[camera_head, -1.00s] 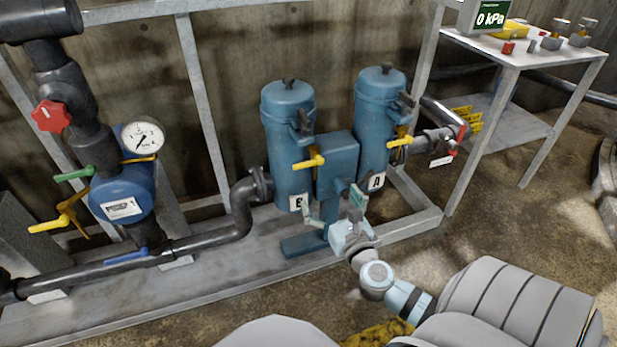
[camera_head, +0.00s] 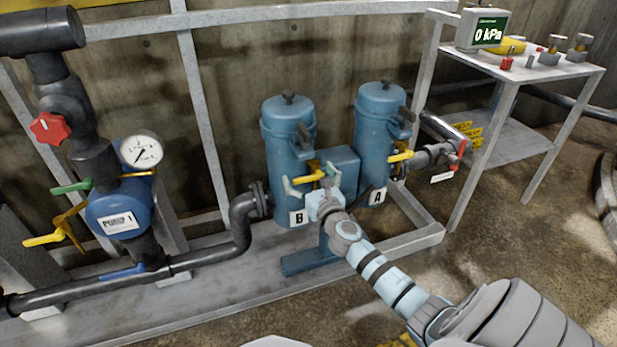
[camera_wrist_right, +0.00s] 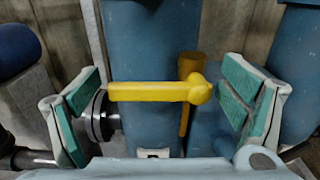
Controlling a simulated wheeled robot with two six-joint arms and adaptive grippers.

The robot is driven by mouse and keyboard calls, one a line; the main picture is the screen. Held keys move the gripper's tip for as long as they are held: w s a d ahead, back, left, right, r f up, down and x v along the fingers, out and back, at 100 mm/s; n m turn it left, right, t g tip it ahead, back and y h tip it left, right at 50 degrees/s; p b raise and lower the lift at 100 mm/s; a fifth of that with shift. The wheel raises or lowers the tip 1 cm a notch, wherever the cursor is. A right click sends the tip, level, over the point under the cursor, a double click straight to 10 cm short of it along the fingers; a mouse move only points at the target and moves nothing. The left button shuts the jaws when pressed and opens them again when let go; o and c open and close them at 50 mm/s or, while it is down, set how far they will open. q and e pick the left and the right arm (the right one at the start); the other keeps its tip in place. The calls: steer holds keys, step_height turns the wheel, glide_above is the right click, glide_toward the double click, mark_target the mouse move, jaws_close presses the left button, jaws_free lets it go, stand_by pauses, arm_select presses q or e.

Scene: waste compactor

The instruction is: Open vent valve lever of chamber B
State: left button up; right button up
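Chamber B (camera_head: 288,150) is a blue cylinder with a "B" label (camera_head: 297,218). Its yellow vent valve lever (camera_head: 305,179) points left, roughly horizontal, in the head view. In the right wrist view the yellow lever (camera_wrist_right: 150,92) lies level across the space between the fingers, its pivot end toward the right finger. My right gripper (camera_head: 312,184) is open around the lever; in the wrist view (camera_wrist_right: 165,105) both green-padded fingers stand apart from it, with a gap on each side. My left gripper is not in view.
Chamber A (camera_head: 378,140) stands to the right with its own yellow lever (camera_head: 400,156). A pressure display (camera_head: 484,31) reading 0 kPa sits on a metal table (camera_head: 530,72). A black pipe (camera_head: 241,220) and blue pump unit (camera_head: 120,208) are left.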

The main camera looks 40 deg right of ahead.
steer(key=c, duration=1.4)
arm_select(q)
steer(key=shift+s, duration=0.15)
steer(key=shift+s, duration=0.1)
arm_select(e)
steer(key=shift+f+n, duration=0.1)
steer(key=shift+n, duration=0.2)
steer(key=n, duration=0.1)
steer(key=n+p, duration=0.1)
steer(key=shift+f+n, duration=0.3)
steer(key=shift+f, duration=0.05)
steer(key=n, duration=0.2)
steer(key=f+n, duration=0.1)
steer(key=n, duration=0.1)
steer(key=shift+d+f+n, duration=0.1)
steer(key=shift+f+n, duration=0.1)
steer(key=shift+n, duration=0.1)
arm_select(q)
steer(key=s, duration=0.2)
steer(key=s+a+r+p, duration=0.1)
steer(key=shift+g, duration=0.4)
arm_select(e)
steer(key=n, duration=0.3)
steer(key=d+f+n, duration=0.1)
steer(key=n, duration=0.2)
steer(key=s+d+f+n, duration=0.1)
steer(key=n, duration=0.3)
steer(key=shift+d, duration=0.1)
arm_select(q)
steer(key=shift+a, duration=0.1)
